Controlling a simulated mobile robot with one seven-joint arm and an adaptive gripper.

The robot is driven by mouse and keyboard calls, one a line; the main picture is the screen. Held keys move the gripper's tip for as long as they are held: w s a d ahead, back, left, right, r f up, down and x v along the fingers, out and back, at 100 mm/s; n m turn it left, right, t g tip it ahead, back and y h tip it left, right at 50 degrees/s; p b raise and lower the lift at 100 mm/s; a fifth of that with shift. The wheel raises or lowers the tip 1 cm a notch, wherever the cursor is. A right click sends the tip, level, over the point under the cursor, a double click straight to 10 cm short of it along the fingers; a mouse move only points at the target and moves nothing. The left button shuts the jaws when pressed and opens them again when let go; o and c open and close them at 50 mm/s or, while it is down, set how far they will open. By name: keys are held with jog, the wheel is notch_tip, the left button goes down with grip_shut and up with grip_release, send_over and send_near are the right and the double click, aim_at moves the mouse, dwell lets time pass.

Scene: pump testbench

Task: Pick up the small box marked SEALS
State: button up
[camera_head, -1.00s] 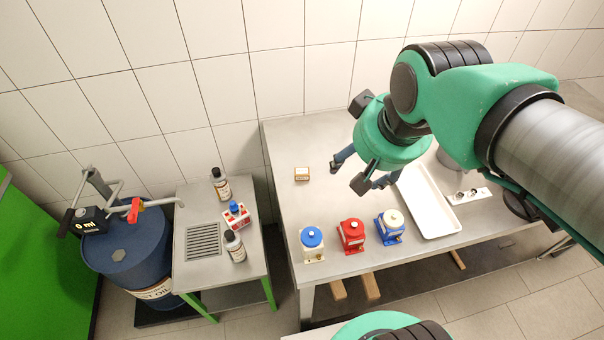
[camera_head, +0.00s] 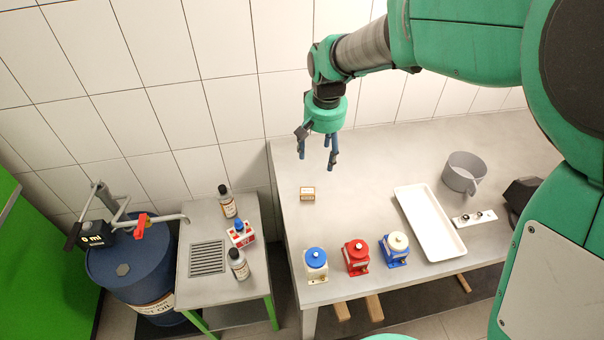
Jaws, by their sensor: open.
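A small tan box (camera_head: 307,194) with a pale label lies on the grey metal table (camera_head: 350,180), near its left end. Its lettering is too small to read. My gripper (camera_head: 316,166) points down with its two blue fingers apart, open and empty. It appears just above and behind the box in the picture, apart from it. How high it is above the table I cannot tell.
White-and-blue (camera_head: 316,264), red (camera_head: 356,256) and blue-and-white (camera_head: 395,249) pumps line the front edge. A white tray (camera_head: 428,222), a grey jug (camera_head: 463,173) and a small white plate (camera_head: 474,218) stand to the right. The table around the box is clear.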

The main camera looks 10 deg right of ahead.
jog(key=g, duration=0.1)
send_over(307, 190)
notch_tip(307, 190, down, 11)
jog(key=shift+s+m, duration=0.1)
jog(key=shift+m, duration=0.2)
jog(key=shift+f+b, duration=0.4)
jog(key=shift+f, duration=3.75)
jog(key=shift+f+b, duration=0.45)
jog(key=shift+f, duration=2.3)
